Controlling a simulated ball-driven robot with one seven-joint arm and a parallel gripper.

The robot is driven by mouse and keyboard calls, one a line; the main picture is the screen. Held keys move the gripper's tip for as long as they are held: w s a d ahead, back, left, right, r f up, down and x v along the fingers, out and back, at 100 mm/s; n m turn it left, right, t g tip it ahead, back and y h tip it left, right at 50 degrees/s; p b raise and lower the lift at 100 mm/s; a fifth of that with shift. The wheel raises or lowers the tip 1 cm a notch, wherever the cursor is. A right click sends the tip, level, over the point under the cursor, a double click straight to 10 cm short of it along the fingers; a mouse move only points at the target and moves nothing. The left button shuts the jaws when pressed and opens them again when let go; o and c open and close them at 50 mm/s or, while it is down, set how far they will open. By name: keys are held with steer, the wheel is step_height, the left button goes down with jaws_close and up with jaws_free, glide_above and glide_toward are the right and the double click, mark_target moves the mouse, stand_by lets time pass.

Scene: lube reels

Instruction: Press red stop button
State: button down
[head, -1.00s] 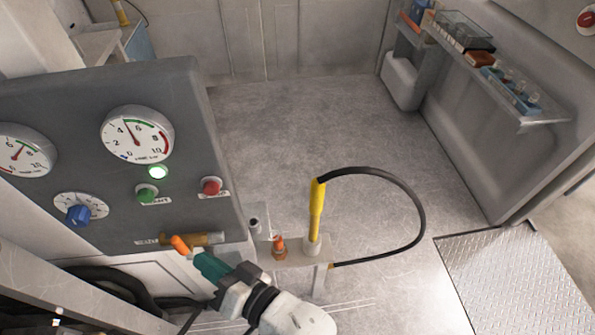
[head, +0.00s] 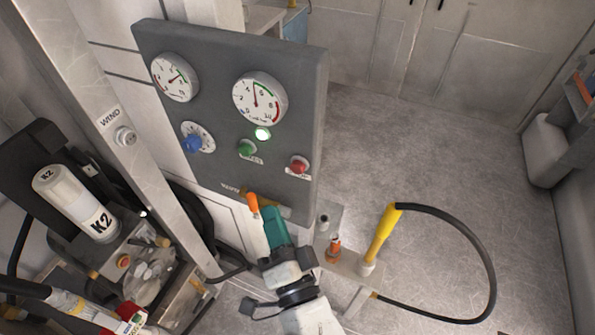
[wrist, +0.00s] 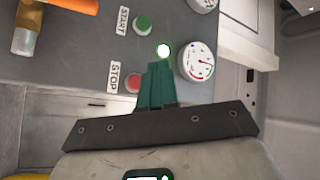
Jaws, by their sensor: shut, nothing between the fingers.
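The red stop button (head: 299,164) sits at the lower right of the grey control panel (head: 224,85). In the wrist view, the red button (wrist: 133,83), beside its STOP label, shows just left of my fingers, which may cover part of its edge. My gripper (head: 268,212) has teal fingers and is below the button in the head view, near the panel's lower edge. In the wrist view, my gripper (wrist: 159,66) is shut and empty, its tips pointing toward the panel. I cannot tell how far the tips are from the panel; contact with the button is not visible.
A green start button (head: 247,148), a lit lamp (head: 262,134), a blue knob (head: 193,144) and two gauges share the panel. An orange-handled valve (head: 252,203) is close by my fingers. A yellow nozzle (head: 381,233) with a black hose stands to the right.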

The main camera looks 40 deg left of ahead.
mark_target(298, 167)
steer(key=w+a+b, duration=0.1)
steer(key=w+b, duration=0.5)
steer(key=w, duration=0.1)
steer(key=shift+w+a, duration=0.15)
steer(key=shift+a, duration=0.25)
steer(key=shift+w, duration=0.1)
stand_by(1.6)
steer(key=shift+w+a+b, duration=0.1)
steer(key=shift+w+b, duration=0.2)
steer(key=shift+b, duration=0.05)
steer(key=shift+w+a+b, duration=0.1)
steer(key=shift+w+b, duration=0.25)
steer(key=shift+w, duration=0.1)
stand_by(0.7)
steer(key=shift+s, duration=0.1)
steer(key=shift+s+d+p, duration=0.25)
steer(key=shift+s+p, duration=0.45)
steer(key=shift+s, duration=0.1)
